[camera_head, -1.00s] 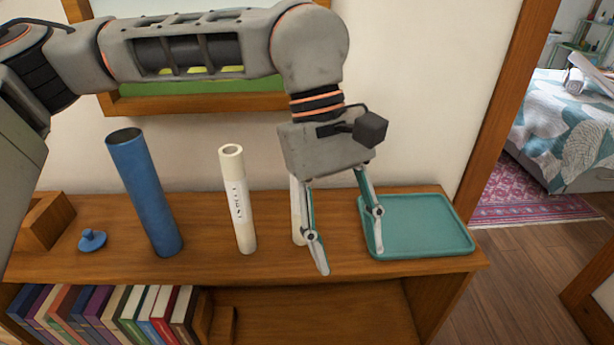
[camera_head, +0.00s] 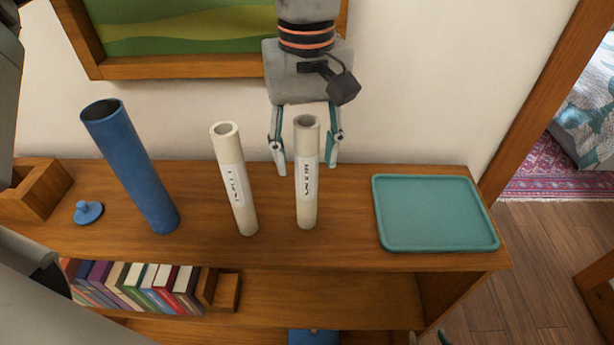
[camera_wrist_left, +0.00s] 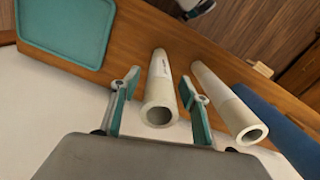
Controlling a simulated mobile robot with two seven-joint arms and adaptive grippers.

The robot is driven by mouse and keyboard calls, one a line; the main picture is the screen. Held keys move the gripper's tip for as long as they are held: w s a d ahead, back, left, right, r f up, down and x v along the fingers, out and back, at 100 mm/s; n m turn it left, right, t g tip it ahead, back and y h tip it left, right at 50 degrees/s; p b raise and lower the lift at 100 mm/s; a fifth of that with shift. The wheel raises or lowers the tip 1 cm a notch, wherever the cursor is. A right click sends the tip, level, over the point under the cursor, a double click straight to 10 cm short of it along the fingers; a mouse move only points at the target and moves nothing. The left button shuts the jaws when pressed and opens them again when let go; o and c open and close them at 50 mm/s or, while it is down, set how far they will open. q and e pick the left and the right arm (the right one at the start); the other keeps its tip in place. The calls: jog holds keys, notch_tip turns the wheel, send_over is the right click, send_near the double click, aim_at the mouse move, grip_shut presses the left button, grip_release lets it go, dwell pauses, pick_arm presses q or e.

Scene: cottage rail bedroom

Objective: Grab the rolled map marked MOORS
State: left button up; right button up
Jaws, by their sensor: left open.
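Two cream rolled maps stand upright on the wooden shelf top: a left one (camera_head: 235,180) and a right one (camera_head: 307,172). Both carry white labels with dark lettering, too small to read surely; the right one's could be MOORS. My left gripper (camera_head: 307,166) is open, its fingers on either side of the right roll, which stands between them without a visible grip. In the left wrist view, that roll (camera_wrist_left: 160,92) lies between the fingers (camera_wrist_left: 158,105) and the other roll (camera_wrist_left: 228,105) is outside them. Tips of what seems my right gripper (camera_head: 427,339) show at the bottom edge.
A tall blue tube (camera_head: 132,168) leans left of the rolls, with a blue lid (camera_head: 88,212) beside it. A teal tray (camera_head: 436,243) lies to the right. A wooden box (camera_head: 38,192) sits far left. A framed picture (camera_head: 180,68) hangs behind.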

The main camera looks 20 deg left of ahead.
pick_arm(q)
jog(key=shift+f, duration=0.95)
jog(key=c, duration=1.2)
jog(key=shift+r, duration=0.1)
